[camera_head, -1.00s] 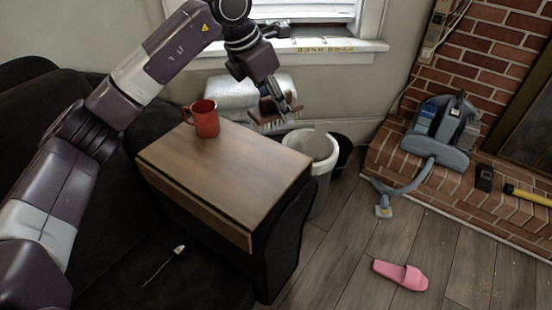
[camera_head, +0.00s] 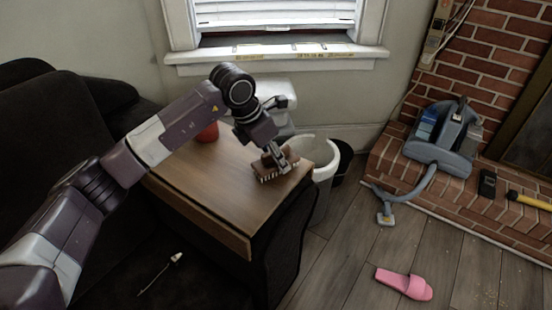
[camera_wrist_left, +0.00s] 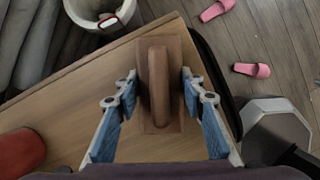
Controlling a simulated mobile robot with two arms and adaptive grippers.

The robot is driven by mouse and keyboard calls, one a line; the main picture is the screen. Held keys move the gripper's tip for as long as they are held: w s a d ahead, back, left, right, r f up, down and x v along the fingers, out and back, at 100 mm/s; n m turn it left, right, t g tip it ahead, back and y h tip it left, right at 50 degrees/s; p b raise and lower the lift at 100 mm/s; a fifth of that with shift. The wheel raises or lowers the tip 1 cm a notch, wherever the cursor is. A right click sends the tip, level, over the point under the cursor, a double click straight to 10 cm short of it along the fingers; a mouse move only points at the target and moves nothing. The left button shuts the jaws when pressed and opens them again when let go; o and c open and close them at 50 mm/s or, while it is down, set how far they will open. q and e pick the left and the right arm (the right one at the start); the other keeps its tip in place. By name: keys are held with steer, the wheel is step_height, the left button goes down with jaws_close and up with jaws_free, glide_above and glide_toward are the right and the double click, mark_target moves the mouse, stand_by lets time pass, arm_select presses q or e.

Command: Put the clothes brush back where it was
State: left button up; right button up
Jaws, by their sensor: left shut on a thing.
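The clothes brush (camera_head: 277,165) has a brown wooden back and handle, with pale bristles facing down. It is at the right end of the wooden tray table (camera_head: 205,190) over the sofa arm; I cannot tell if the bristles touch the wood. My left gripper (camera_head: 281,158) is shut on the brush from above. In the left wrist view the brush (camera_wrist_left: 158,88) sits between the two fingers, with the wood below it. My right gripper is not in view.
A red mug (camera_head: 207,132) stands on the tray's far left, partly behind my arm. A white bin (camera_head: 324,175) stands right beyond the tray. A pink slipper (camera_head: 404,283) lies on the floor. A vacuum cleaner (camera_head: 441,140) stands on the brick hearth.

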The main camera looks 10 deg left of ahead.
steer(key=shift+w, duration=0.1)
arm_select(q)
steer(key=o, duration=1.3)
steer(key=shift+o, duration=0.2)
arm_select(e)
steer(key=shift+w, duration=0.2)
arm_select(q)
steer(key=shift+r, duration=0.1)
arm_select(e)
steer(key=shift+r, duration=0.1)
arm_select(q)
steer(key=shift+r, duration=0.3)
steer(key=p+v, duration=0.2)
steer(key=v, duration=0.9)
steer(key=shift+s+a+r, duration=0.15)
steer(key=shift+s+r, duration=0.05)
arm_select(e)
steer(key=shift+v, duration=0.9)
arm_select(q)
steer(key=shift+f, duration=0.1)
